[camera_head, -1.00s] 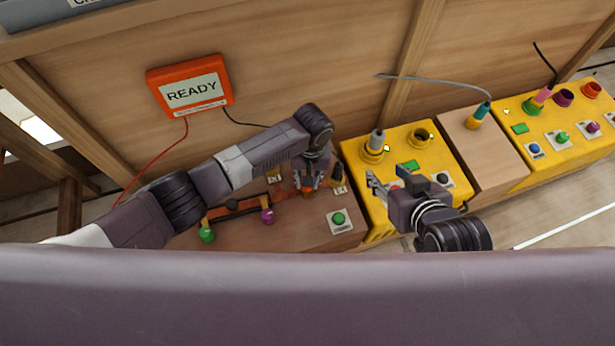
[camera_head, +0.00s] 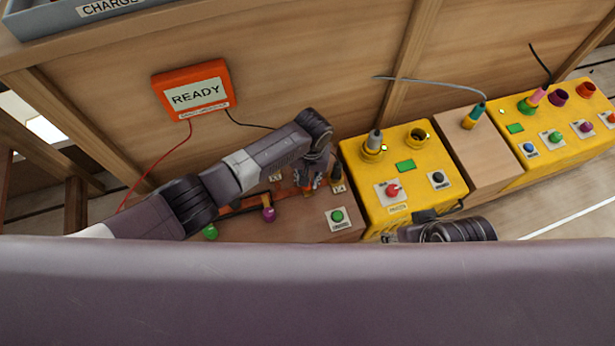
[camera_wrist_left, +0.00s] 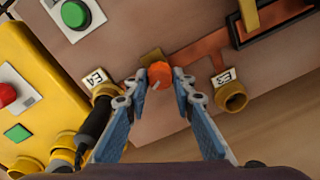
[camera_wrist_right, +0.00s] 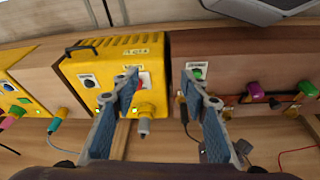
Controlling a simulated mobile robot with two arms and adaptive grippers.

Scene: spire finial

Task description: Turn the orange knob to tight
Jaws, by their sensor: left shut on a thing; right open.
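The orange knob (camera_wrist_left: 160,75) shows in the left wrist view between the fingertips of my left gripper (camera_wrist_left: 160,82), which is shut on it. A pale line marks the knob's face. The knob sits on the brown panel between the sockets labelled E4 (camera_wrist_left: 103,91) and E3 (camera_wrist_left: 232,96). In the head view my left gripper (camera_head: 312,182) reaches down to the panel and hides most of the knob. My right gripper (camera_wrist_right: 160,85) is open and empty in its wrist view, with the yellow box and brown panel beyond it.
A black plug (camera_wrist_left: 92,125) stands in the E4 socket, close to my left finger. The yellow box (camera_head: 404,168) with a red knob (camera_head: 392,191) is to the right. An orange display (camera_head: 192,88) reads READY. A green button (camera_head: 337,216) sits on the brown panel.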

